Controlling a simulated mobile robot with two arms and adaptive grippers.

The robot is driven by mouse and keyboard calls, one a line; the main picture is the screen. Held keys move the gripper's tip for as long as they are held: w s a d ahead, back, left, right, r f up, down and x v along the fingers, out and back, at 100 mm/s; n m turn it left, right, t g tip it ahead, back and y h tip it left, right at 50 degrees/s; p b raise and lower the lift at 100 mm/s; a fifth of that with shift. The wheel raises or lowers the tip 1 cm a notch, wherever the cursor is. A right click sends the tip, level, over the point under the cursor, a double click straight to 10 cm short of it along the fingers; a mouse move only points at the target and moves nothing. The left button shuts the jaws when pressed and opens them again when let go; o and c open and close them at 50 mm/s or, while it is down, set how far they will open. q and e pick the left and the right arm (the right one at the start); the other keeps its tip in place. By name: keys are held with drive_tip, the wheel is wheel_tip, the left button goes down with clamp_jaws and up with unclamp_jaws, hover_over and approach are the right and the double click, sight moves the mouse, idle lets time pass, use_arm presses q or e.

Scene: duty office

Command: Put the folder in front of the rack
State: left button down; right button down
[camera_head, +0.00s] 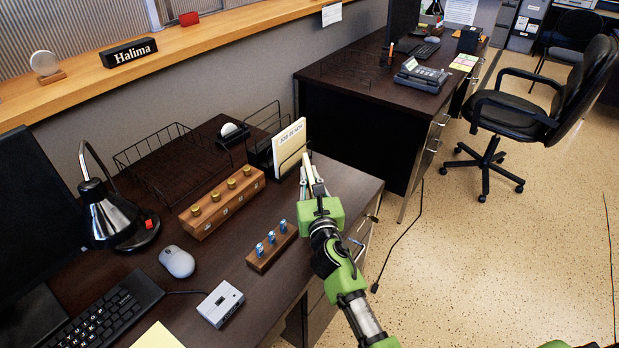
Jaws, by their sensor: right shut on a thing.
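A white folder (289,143) with "JOB READY" printed on it stands upright near the desk's far right edge. A black wire rack (262,117) stands close behind and left of it. A wooden rack (222,203) with several brass-knobbed pieces and a smaller wooden rack (271,250) with three blue-topped pieces stand left of my gripper. I cannot tell which rack is meant.
A lamp (113,212), mouse (177,262), keyboard (105,312) and grey device (220,303) occupy the desk's left and front. A wire tray (155,160) lies at the back. Bare desk top (338,187) shows right of my gripper.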

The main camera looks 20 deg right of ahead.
drive_tip(key=c, duration=2.1)
unclamp_jaws()
drive_tip(key=shift+f, duration=0.1)
drive_tip(key=shift+c, duration=0.2)
drive_tip(key=s+a, duration=0.1)
drive_tip(key=s, duration=1.1)
drive_tip(key=shift+a, duration=0.25)
